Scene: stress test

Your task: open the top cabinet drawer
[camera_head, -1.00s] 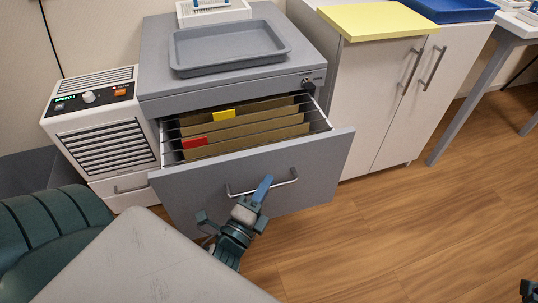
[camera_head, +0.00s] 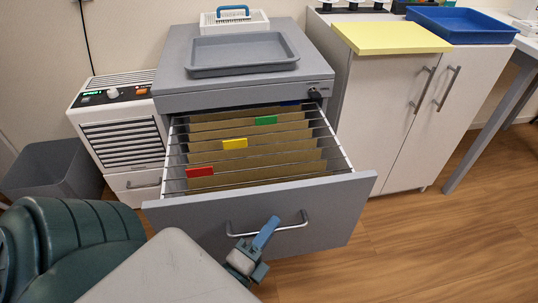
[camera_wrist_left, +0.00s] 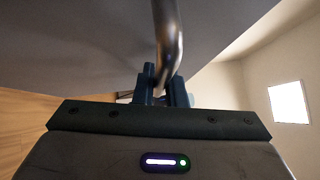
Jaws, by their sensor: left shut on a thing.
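The grey filing cabinet (camera_head: 172,98) has its top drawer (camera_head: 200,220) pulled far out. Brown hanging folders with red, yellow and green tabs show inside. The drawer's silver bar handle (camera_head: 290,227) is on its front. My right gripper is not in view.
A grey tray (camera_head: 243,70) and a white basket lie on the cabinet. A white heater-like unit (camera_head: 122,146) and a grey bin (camera_head: 52,176) stand to the left. A white two-door cupboard (camera_head: 385,120) stands to the right. The wooden floor (camera_head: 420,245) at right is clear.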

